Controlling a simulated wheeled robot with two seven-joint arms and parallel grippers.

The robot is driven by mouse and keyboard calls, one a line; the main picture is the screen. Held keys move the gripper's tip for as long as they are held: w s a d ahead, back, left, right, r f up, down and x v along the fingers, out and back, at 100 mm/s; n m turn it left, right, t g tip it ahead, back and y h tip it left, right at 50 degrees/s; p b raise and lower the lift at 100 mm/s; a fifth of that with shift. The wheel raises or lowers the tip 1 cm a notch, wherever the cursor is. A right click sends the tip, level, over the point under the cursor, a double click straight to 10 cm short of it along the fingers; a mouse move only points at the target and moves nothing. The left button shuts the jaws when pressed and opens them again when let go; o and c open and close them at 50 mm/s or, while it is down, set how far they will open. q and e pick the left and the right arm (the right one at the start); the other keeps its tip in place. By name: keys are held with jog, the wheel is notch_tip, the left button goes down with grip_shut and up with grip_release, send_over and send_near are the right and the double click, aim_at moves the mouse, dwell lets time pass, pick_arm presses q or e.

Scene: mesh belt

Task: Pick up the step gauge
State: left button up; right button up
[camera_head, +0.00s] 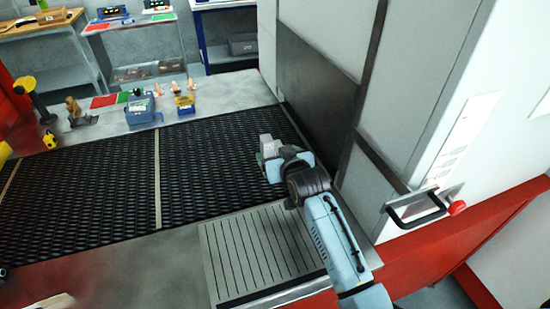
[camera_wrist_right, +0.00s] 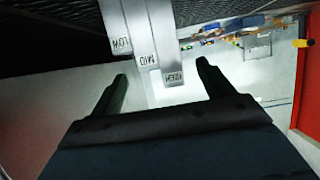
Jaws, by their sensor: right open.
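The step gauge is a pale grey metal block with stepped parts. In the right wrist view the step gauge (camera_wrist_right: 147,50) shows steps lettered LOW, MID and HIGH, upside down. In the head view the step gauge (camera_head: 267,144) stands on the black mesh belt near the dark panel, partly hidden by my right gripper. My right gripper (camera_head: 272,162) is open at the gauge. In the right wrist view its fingers (camera_wrist_right: 162,72) are apart, with the HIGH end between their tips; contact cannot be told. My left gripper is not in view.
The mesh belt (camera_head: 95,175) is otherwise bare. A grey cabinet wall with a dark panel (camera_head: 318,95) rises close to the right of my gripper. A ribbed plate (camera_head: 225,255) lies in front. A blue device (camera_head: 139,110) and small items stand along the far edge.

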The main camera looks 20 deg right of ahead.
aim_at(274, 149)
jog(key=shift+w+f, duration=0.2)
jog(key=shift+w, duration=0.45)
jog(key=x, duration=0.3)
jog(key=shift+w+r, duration=0.1)
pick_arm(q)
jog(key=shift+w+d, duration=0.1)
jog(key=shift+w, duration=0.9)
pick_arm(e)
jog(key=shift+x, duration=0.75)
jog(key=shift+c, duration=0.4)
jog(key=c, duration=1.2)
jog(key=shift+r, duration=0.1)
jog(key=shift+c, duration=0.8)
